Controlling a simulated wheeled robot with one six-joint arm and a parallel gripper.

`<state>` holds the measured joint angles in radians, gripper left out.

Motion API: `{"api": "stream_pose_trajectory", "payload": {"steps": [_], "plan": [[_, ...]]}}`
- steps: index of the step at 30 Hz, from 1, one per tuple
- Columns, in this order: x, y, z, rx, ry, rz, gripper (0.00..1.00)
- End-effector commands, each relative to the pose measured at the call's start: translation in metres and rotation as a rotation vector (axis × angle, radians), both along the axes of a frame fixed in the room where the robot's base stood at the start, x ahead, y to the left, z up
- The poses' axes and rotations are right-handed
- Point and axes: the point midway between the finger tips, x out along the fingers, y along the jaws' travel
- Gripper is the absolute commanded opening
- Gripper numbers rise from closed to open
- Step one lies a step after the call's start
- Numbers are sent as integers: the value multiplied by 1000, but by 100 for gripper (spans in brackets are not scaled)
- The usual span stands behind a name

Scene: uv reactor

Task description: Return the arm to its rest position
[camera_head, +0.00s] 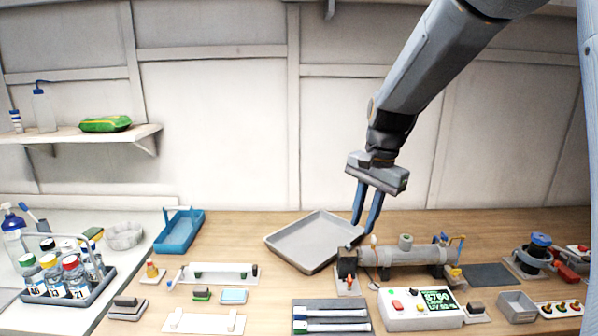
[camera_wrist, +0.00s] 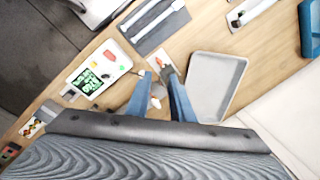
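My gripper (camera_head: 367,209) hangs from my arm above the bench, pointing down, just right of the grey tray (camera_head: 301,262) and near the left end of the grey cylindrical reactor (camera_head: 405,256). Its two blue fingers are apart with nothing visible between them. In the wrist view, the gripper (camera_wrist: 158,84) also shows spread fingers. The grey tray (camera_wrist: 221,72) lies to their right there. The reactor is mostly hidden behind the fingers and gripper body in that view.
A white control box (camera_head: 418,309) with a green display stands in front of the reactor. A blue basket (camera_head: 180,232) and a bottle rack (camera_head: 66,290) stand at the left. A wall shelf (camera_head: 85,136) is at upper left. The wall area left of my arm is clear.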

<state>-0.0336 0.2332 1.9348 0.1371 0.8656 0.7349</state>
Motion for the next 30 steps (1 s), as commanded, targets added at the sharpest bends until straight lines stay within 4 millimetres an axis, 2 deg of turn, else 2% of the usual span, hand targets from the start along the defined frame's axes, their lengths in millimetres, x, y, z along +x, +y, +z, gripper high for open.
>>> {"api": "stream_pose_trajectory", "payload": {"steps": [8, 14, 20, 24, 27, 30], "plan": [[-24, -5, -39, -33, -5, 120, 21], [-52, -15, -80, -68, -7, 245, 21], [-95, -27, -136, -112, -7, 432, 21], [-137, -36, -183, -145, -5, 604, 21], [-161, -40, -207, -162, -6, 706, 21], [-175, -43, -218, -171, -6, 765, 21]]}}
